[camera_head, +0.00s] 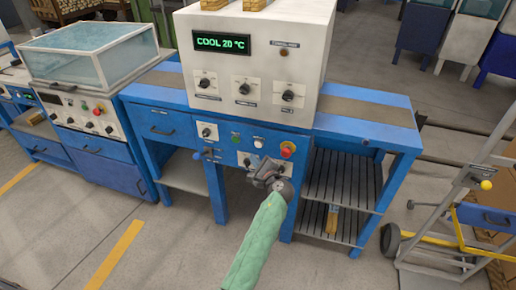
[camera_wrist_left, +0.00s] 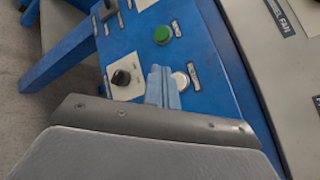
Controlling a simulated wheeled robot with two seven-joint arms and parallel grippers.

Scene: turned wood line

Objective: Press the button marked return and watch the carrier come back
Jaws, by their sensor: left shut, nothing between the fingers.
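The blue control panel on the front of the machine carries a white round button (camera_head: 258,142) and a green round button (camera_head: 235,138), each with a small label too blurred to read. I cannot tell which is marked return. My left gripper (camera_head: 267,168) is in front of the panel, just below the white button. In the left wrist view its shut, empty fingers (camera_wrist_left: 163,84) overlap the left edge of the white button (camera_wrist_left: 181,80); I cannot tell whether they touch it. The green button (camera_wrist_left: 162,35) is clear of them. No carrier can be made out. My right gripper is not in view.
Selector knobs (camera_head: 245,160) are close by. The display (camera_head: 222,44) reads COOL 20 °C. A slatted shelf (camera_head: 345,180) is at lower right, a hand truck (camera_head: 455,215) farther right. The floor in front is clear.

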